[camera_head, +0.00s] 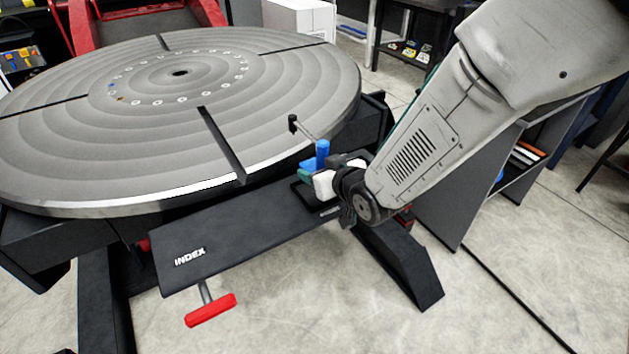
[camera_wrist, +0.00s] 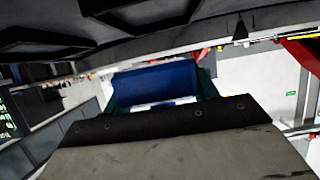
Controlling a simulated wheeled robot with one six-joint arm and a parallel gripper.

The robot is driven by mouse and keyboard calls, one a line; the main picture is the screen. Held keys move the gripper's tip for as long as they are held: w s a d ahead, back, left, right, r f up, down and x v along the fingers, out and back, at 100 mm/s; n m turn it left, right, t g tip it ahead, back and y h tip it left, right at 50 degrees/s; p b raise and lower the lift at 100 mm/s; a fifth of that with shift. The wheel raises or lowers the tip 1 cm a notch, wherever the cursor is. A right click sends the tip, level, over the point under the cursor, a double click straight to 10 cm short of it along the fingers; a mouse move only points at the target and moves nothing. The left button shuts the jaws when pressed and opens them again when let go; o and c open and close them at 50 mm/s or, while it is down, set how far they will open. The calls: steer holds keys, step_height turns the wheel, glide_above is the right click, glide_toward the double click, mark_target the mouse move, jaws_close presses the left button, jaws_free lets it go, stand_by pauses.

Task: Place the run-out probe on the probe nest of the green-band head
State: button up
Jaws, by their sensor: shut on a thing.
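The run-out probe, a blue cylindrical body (camera_head: 322,150) with a thin grey stem and a dark tip reaching up and left, is held by my gripper (camera_head: 324,172). The gripper is shut on it, above the right end of the dark INDEX shelf and beside the turntable rim. The blue body fills the middle of the wrist view (camera_wrist: 157,78), with dark green at both sides. A small dark tray-like piece (camera_head: 303,197) shows on the shelf below the gripper, partly hidden. I cannot tell whether the probe touches anything below, and I see no clear green band on a head.
The large grey slotted turntable (camera_head: 60,130) fills the left, its rim close to the probe. The dark INDEX shelf (camera_head: 230,235) runs in front, with a red T-handle (camera_head: 210,310) below. A dark cabinet (camera_head: 450,190) stands right. The floor in front is clear.

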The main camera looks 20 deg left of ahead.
steer(key=shift+s+a, duration=0.15)
steer(key=shift+a, duration=0.35)
step_height(320, 180, down, 4)
steer(key=shift+a+r, duration=0.1)
steer(key=shift+r, duration=0.05)
steer(key=shift+f, duration=0.55)
steer(key=o, duration=1.4)
steer(key=shift+s+d+f, duration=0.15)
steer(key=shift+d, duration=0.05)
steer(key=shift+c, duration=0.2)
steer(key=shift+r, duration=0.45)
steer(key=shift+o, duration=0.4)
steer(key=v, duration=1.1)
steer(key=shift+s+d+r, duration=0.15)
steer(key=shift+d+r, duration=0.05)
steer(key=shift+r, duration=0.3)
